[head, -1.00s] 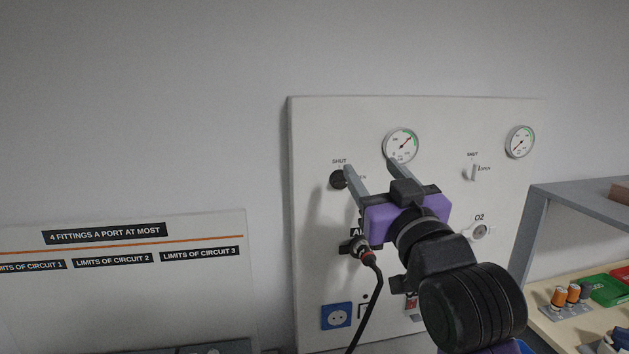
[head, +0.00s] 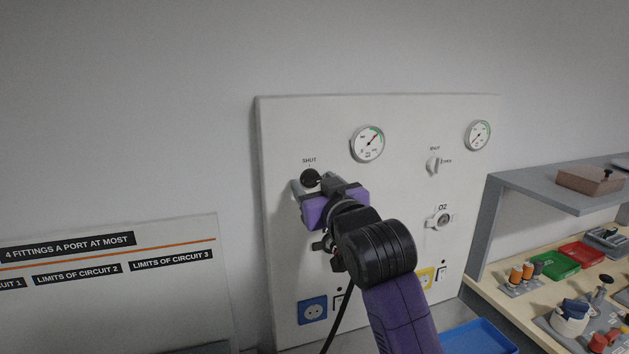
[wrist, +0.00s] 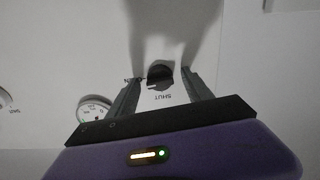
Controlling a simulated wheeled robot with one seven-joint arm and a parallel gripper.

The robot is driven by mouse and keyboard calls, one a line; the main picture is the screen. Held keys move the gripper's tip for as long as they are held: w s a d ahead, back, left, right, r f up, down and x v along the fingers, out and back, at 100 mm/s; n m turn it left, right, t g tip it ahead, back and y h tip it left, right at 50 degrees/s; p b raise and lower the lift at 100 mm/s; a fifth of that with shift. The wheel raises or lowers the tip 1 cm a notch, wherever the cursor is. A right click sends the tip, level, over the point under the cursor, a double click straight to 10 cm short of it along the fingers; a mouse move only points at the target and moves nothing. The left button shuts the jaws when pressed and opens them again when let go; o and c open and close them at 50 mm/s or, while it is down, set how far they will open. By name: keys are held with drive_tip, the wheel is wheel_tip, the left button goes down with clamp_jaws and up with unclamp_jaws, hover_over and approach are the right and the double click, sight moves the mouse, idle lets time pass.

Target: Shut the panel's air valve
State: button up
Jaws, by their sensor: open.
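The air valve is a dark round knob (head: 311,178) on the left of the white wall panel (head: 400,120), under a "SHUT" label. In the wrist view the same knob (wrist: 160,76) sits between my two fingers, and the "SHUT" label shows beside it. My gripper (head: 313,184) is at the knob with its fingers spread on either side of it. The gripper also shows in the wrist view (wrist: 160,90), with a gap beside the knob. Whether a finger touches the knob, and which way its handle points, I cannot tell clearly. My arm hides the panel below the knob.
A gauge (head: 367,144) is right of the valve. A second white valve (head: 433,165) and the O2 port (head: 440,219) are farther right. A black hose (head: 341,315) hangs below my gripper. A grey shelf (head: 560,185) and cluttered bench are at right.

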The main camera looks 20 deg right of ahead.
drive_tip(key=shift+w, duration=0.15)
drive_tip(key=shift+c, duration=0.5)
clamp_jaws()
